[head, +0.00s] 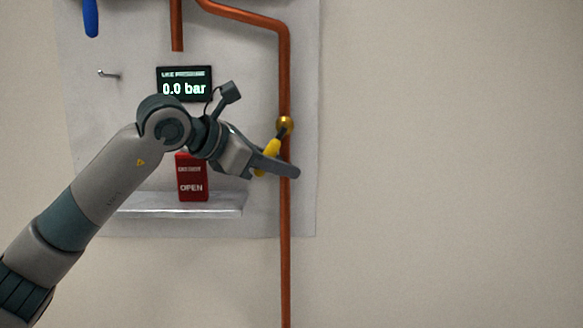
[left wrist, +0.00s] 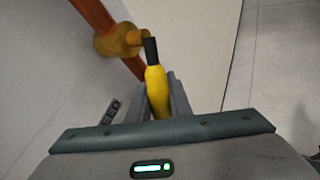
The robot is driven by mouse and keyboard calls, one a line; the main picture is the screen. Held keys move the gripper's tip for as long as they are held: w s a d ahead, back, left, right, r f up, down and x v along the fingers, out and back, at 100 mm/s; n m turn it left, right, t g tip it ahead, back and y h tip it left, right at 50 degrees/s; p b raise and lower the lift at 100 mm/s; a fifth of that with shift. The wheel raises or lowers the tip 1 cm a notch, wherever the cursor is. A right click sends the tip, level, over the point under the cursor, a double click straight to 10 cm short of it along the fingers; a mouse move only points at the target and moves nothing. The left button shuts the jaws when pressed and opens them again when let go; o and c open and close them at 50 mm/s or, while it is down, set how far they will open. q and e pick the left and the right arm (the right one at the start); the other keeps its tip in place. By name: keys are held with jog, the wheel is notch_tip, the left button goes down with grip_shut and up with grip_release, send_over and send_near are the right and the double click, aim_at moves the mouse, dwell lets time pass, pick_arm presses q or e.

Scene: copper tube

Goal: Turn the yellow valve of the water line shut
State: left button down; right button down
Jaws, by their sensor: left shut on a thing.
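The yellow valve handle (head: 268,154) slants down and left from the brass valve body (head: 285,124) on the vertical copper tube (head: 285,210). My left gripper (head: 277,167) is shut on the handle near its lower end. In the left wrist view, the yellow handle (left wrist: 157,88) sits between the two fingers (left wrist: 159,100), with its dark neck leading up to the brass valve body (left wrist: 115,41). Part of the handle is hidden by the fingers in the head view. My right gripper is in neither view.
A display (head: 184,84) reads 0.0 bar. Below it a red sign (head: 192,178) reads OPEN, above a pale ledge (head: 225,207). A small hook (head: 108,74) and a blue handle (head: 90,18) are at upper left. The wall right of the tube is bare.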

pick_arm(q)
jog(key=a+r+m+g+y+p, duration=0.1)
jog(key=a+r+m+y+p, duration=0.3)
jog(key=y, duration=0.6)
jog(key=shift+a+r+p, duration=0.25)
jog(key=shift+a+p, duration=0.15)
jog(key=shift+a, duration=0.75)
jog(key=c, duration=1.6)
grip_release()
jog(key=b+v, duration=0.1)
jog(key=v, duration=0.4)
jog(key=b+v, duration=0.2)
jog(key=v, duration=0.4)
jog(key=b+v, duration=0.1)
jog(key=v, duration=0.5)
jog(key=shift+d+r, duration=0.25)
jog(key=shift+d, duration=0.05)
